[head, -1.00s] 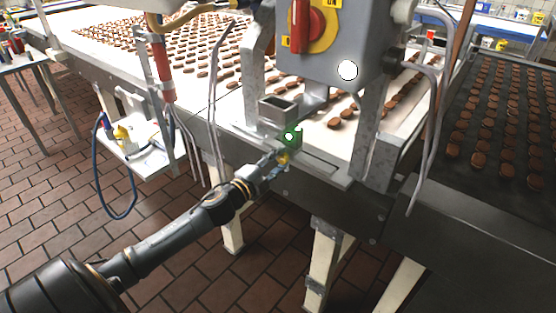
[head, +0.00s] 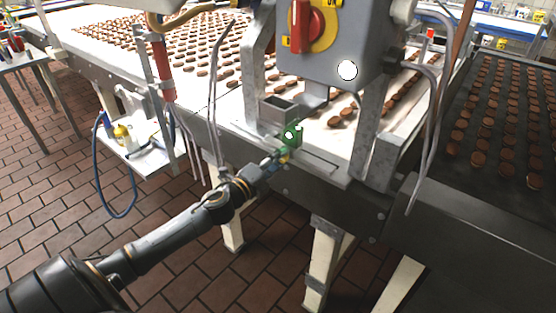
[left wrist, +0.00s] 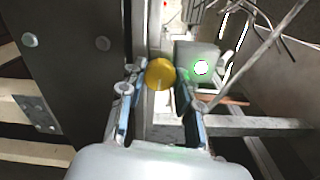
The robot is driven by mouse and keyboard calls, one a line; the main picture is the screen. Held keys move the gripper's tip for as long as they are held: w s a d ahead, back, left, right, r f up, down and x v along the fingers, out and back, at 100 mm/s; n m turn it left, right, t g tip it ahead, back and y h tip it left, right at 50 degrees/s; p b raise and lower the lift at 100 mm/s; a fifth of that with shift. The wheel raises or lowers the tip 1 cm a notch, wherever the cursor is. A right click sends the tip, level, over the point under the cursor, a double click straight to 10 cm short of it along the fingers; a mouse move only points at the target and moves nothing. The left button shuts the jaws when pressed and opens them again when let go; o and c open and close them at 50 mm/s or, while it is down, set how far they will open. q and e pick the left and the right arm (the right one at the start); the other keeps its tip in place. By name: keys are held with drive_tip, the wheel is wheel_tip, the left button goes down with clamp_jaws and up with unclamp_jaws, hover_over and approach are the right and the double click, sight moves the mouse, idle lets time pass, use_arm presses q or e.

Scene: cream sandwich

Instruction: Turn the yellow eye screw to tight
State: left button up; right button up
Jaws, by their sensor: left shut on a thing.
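The yellow eye screw (left wrist: 159,74) shows as a round yellow head between my left gripper's fingertips in the left wrist view. In the head view only a small yellow bit of it (head: 284,155) shows at the conveyor's near edge, below the grey control box. My left gripper (left wrist: 160,88) is shut on the screw, one finger on each side. In the head view my left gripper (head: 279,160) reaches in from the lower left and partly hides the screw. A green-tinted block with a white dot (head: 291,136) is just above it. My right gripper is not in view.
A grey control box (head: 340,40) with a red switch (head: 308,25) hangs above on metal posts. A square metal tube (head: 279,105) stands beside the left post. The conveyor carries many brown biscuits (head: 190,50). Thin bent rods (head: 213,110) hang left of my gripper. Open tiled floor lies below.

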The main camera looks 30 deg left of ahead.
use_arm(q)
drive_tip(key=o, duration=1.2)
drive_tip(key=shift+c, duration=0.2)
drive_tip(key=shift+s, duration=0.1)
drive_tip(key=s, duration=1.1)
drive_tip(key=shift+s+a, duration=0.4)
drive_tip(key=shift+a, duration=0.05)
drive_tip(key=shift+f, duration=0.1)
